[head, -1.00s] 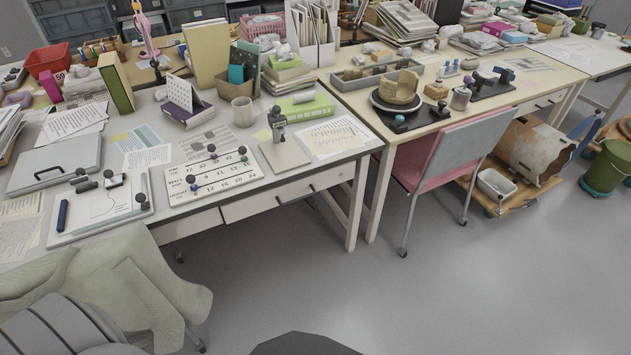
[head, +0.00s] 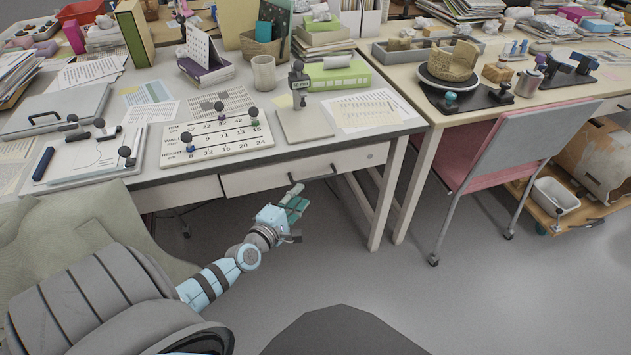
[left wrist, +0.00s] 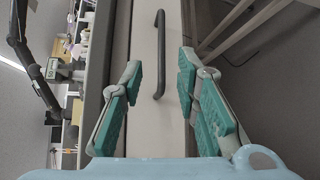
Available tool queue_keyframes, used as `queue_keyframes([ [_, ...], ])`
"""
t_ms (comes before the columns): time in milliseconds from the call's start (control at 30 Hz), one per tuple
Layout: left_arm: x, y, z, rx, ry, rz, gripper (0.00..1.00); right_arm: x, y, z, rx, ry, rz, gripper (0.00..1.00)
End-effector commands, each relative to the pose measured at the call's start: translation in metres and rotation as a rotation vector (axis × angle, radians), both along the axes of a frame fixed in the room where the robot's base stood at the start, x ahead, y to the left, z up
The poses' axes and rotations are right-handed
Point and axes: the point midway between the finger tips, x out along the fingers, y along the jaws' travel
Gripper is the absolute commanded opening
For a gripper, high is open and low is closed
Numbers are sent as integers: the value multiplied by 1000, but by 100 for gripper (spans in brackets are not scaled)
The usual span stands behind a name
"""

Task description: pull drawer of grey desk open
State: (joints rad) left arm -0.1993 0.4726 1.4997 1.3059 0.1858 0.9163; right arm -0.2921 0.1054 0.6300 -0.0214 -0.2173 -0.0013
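The grey desk (head: 150,90) stands ahead with a pale drawer front (head: 255,182) under its top, which looks shut. In the left wrist view the drawer front (left wrist: 171,120) runs up the picture, with a dark bar handle (left wrist: 159,55) on it. My left gripper (head: 295,203) is in front of the drawer in the head view. In the left wrist view my left gripper (left wrist: 159,85) is open, its green-padded fingers on either side of the handle's line. Nothing is between the pads that I can see as gripped; the gap in depth to the handle is unclear. My right gripper is not in view.
On the desk lie a numbered board (head: 217,138), a clipboard-like tray (head: 85,160) and a cup (head: 264,73). A pink-seated chair (head: 500,150) stands at the right. A greenish cloth-covered chair (head: 90,230) is at the left. Floor before the desk is clear.

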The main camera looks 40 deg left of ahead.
Motion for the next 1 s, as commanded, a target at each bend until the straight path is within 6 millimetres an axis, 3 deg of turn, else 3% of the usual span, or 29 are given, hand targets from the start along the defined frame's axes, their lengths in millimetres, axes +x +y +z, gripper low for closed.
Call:
queue_keyframes([
  [167, 50, 8, -11, 1, -2, 0, 29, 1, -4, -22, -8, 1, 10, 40],
  [267, 72, 12, -14, 1, -1, 0, 29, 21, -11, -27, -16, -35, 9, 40],
  [400, 92, 15, -17, 3, 1, -2, 29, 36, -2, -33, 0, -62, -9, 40],
  [767, 100, 16, -15, 3, 4, -3, 27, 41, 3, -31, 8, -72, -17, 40],
  [933, 99, 16, -15, 3, 4, -2, 0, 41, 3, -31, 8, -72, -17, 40],
  [1000, 99, 16, -15, 3, 4, -2, 0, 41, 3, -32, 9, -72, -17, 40],
])
